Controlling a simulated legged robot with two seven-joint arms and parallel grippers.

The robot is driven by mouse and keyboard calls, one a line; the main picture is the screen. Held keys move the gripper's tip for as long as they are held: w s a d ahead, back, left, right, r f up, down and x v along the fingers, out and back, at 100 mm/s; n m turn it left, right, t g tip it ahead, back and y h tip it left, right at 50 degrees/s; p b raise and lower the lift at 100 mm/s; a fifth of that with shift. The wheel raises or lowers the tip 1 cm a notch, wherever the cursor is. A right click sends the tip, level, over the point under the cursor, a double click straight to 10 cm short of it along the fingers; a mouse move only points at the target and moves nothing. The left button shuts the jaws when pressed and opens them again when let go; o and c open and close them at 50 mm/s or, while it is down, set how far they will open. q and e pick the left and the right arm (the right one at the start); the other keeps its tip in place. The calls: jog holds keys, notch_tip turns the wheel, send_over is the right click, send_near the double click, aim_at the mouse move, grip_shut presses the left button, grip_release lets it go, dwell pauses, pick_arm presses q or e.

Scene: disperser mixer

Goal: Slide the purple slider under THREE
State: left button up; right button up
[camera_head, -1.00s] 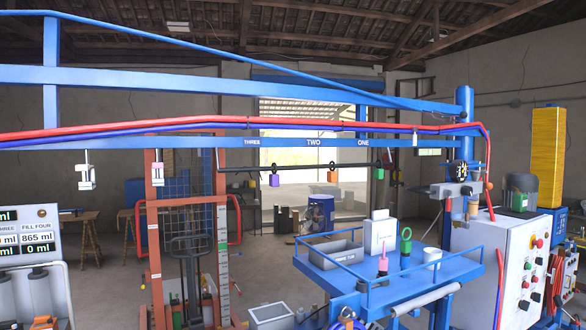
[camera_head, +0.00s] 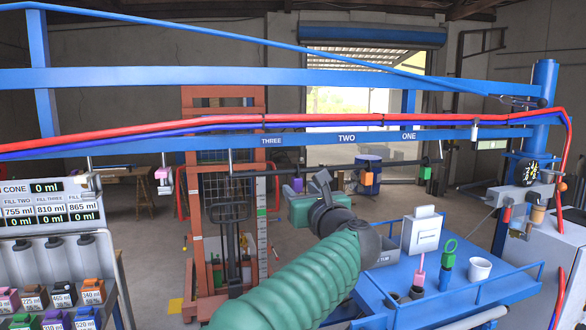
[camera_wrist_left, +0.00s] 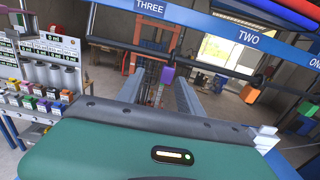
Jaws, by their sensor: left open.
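The purple slider (camera_head: 298,185) hangs on a dark horizontal rod (camera_head: 255,173) under the blue beam, between the THREE label (camera_head: 272,141) and the TWO label (camera_head: 346,138), nearer THREE. In the left wrist view, the purple slider (camera_wrist_left: 168,76) appears ahead, between the two grey fingers and closer to the right one; no contact is visible. The THREE label (camera_wrist_left: 150,7) shows above it. My right gripper is out of view.
An orange slider (camera_head: 367,178) and a green slider (camera_head: 426,173) hang farther right on the rod. A blue railed table (camera_head: 400,287) with a white box (camera_head: 421,232) and cup (camera_head: 480,268) stands lower right. Red and blue hoses (camera_head: 375,121) run above the rod.

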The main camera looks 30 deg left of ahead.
aim_at(296, 184)
pick_arm(q)
jog(key=w+a+p, duration=0.1)
jog(key=w, duration=0.1)
jog(key=w+a+f+p, duration=0.1)
jog(key=w+a, duration=0.1)
jog(key=w, duration=0.1)
jog(key=w+a+p, duration=0.1)
jog(key=w+a, duration=0.1)
jog(key=w, duration=0.1)
jog(key=shift+w+a+f, duration=0.1)
jog(key=shift+w+f, duration=0.05)
jog(key=shift+w, duration=0.1)
jog(key=shift+s+a, duration=0.1)
jog(key=shift+a, duration=0.1)
jog(key=shift+s+r, duration=0.2)
jog(key=shift+s, duration=0.3)
jog(key=shift+s+r, duration=0.2)
jog(key=shift+s, duration=0.3)
jog(key=shift+c, duration=1.3)
jog(key=shift+w+f, duration=0.25)
jog(key=shift+w, duration=0.3)
grip_shut()
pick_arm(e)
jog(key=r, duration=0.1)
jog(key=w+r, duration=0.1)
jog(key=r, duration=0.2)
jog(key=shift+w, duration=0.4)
pick_arm(q)
jog(key=shift+s, duration=0.1)
